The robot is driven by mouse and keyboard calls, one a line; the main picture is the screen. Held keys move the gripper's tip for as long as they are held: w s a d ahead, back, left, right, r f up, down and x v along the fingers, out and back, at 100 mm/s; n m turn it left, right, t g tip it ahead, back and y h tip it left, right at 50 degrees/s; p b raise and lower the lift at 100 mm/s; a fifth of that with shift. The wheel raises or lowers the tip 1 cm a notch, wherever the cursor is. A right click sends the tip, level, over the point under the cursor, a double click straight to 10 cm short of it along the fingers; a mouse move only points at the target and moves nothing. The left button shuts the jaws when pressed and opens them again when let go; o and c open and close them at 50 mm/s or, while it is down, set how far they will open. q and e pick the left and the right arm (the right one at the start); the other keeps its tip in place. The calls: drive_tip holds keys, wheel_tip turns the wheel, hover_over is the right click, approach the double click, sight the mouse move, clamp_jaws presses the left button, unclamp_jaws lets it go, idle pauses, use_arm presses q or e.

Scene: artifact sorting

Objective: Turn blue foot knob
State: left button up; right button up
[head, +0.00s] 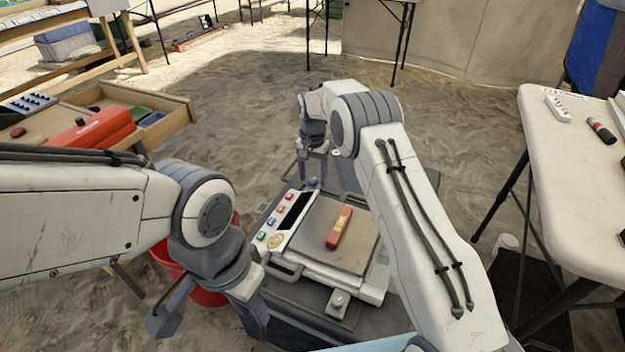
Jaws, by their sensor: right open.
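A scale with a flat grey pan (362,247) sits on a dark case in the middle of the head view. A blue foot knob (313,183) shows at the scale's far left corner. My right gripper (312,172) points down directly over the blue knob, its fingers apart; whether they touch the knob I cannot tell. A grey foot knob (338,301) shows at the scale's near edge. My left gripper (208,318) is open and empty, left of the scale's near side.
A red block (339,228) with lettering lies on the pan. A red bucket (207,297) stands behind my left gripper. A wooden tray table (175,112) is at left, a white table (575,165) at right. Open sand lies beyond the scale.

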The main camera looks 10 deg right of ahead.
drive_tip(key=shift+f, duration=0.25)
clamp_jaws()
drive_tip(key=shift+r+n+p, duration=0.25)
drive_tip(key=shift+n+p, duration=0.55)
drive_tip(key=shift+p, duration=0.4)
drive_tip(key=shift+n+p, duration=0.8)
drive_tip(key=shift+p, duration=0.1)
drive_tip(key=n+p, duration=0.2)
drive_tip(key=n, duration=0.1)
drive_tip(key=shift+d+n, duration=0.1)
drive_tip(key=shift+n, duration=0.2)
drive_tip(key=n+p, duration=0.2)
drive_tip(key=n, duration=0.2)
drive_tip(key=shift+f+n, duration=0.1)
drive_tip(key=shift+n, duration=0.2)
drive_tip(key=n, duration=0.5)
drive_tip(key=shift+n+p, duration=0.3)
drive_tip(key=shift+p, duration=0.1)
